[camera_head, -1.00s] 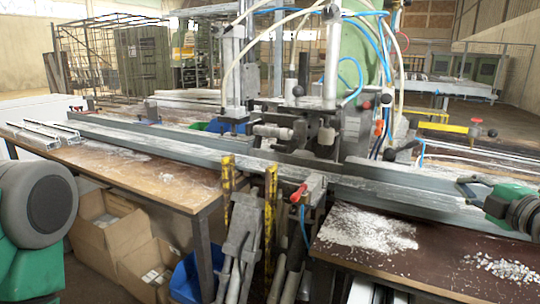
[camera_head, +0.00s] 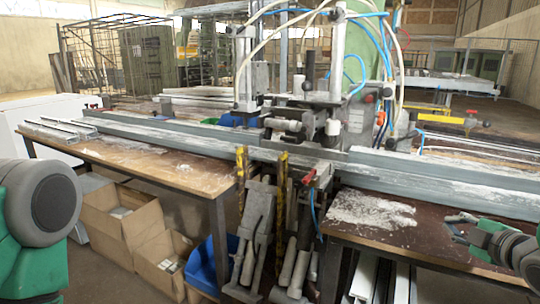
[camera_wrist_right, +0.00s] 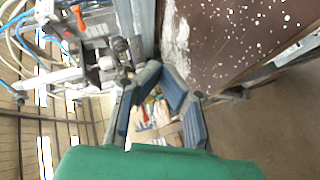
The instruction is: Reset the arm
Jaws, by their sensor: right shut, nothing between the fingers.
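My right gripper (camera_head: 458,226) is in the head view at the right, over the dark right bench top and on the near side of the long metal profile (camera_head: 430,178). Its arm comes in from the lower right. In the right wrist view its two blue-grey fingers (camera_wrist_right: 160,72) come together at their tips, with nothing held between them. My left arm (camera_head: 40,205) shows as a green and grey joint at the left edge of the head view. The left gripper is out of the picture.
A clamp machine (camera_head: 325,110) with hoses stands mid-bench. The wooden left bench (camera_head: 175,172) bears short profiles (camera_head: 50,131). White chips (camera_head: 370,210) lie on the right bench (camera_head: 420,245). Cardboard boxes (camera_head: 125,225) and a blue bin (camera_head: 210,265) sit below.

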